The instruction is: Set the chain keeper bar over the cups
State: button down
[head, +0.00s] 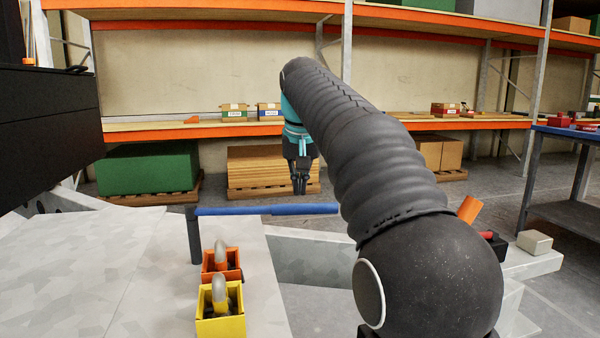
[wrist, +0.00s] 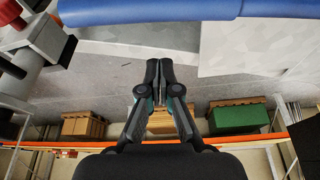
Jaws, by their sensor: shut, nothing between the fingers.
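The blue keeper bar (head: 265,210) lies level and sticks out to the right from a dark blue post (head: 194,236). Two square cups stand in front of the bar: an orange cup (head: 207,270) and, nearer, a yellow cup (head: 220,326). Each has a grey chain loop rising from it. The bar is not over the cups. My gripper (head: 300,190) is shut and empty, pointing down just above the bar in the head view. In the wrist view its fingertips (wrist: 158,62) are apart from the bar.
A pale chassis deck (head: 80,270) fills the left. An orange piece (head: 469,208), a red-handled part (head: 487,236) and a pale block (head: 535,242) are right of my arm. Racks with a green crate (head: 148,167) and boxes stand behind. A blue-framed bench (head: 565,160) is far right.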

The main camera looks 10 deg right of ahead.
jog(key=s, duration=0.1)
jog(key=s+f, duration=0.1)
jog(key=s+f+b, duration=0.1)
jog(key=shift+s+a, duration=0.2)
jog(key=shift+a, duration=0.05)
jog(key=shift+r, duration=0.1)
dwell(0.3)
